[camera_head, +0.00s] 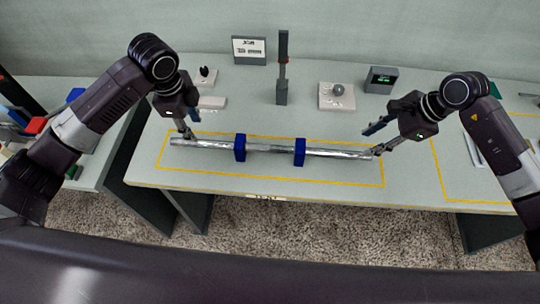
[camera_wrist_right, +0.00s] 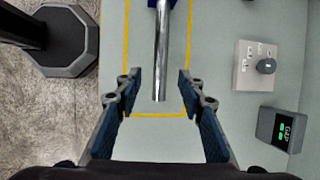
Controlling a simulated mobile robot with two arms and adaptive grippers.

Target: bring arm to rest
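A long silver spindle (camera_head: 270,149) lies across two blue supports (camera_head: 240,148) and (camera_head: 300,152) on the table, inside a yellow outline. My left gripper (camera_head: 188,134) is at the spindle's left end; the head view does not show clearly whether its fingers are closed on it. My right gripper (camera_head: 374,140) is at the spindle's right end. In the right wrist view my right gripper (camera_wrist_right: 156,95) is open, its two fingers wide apart. The spindle's end (camera_wrist_right: 160,85) shows between and beyond them, with free space on both sides.
A grey tool post (camera_head: 282,85), a knob box (camera_head: 337,96), a display box (camera_head: 380,80) and a sign (camera_head: 249,50) stand along the table's back. A second yellow outline (camera_head: 437,165) is at right. A side table with coloured items (camera_head: 36,126) is at left.

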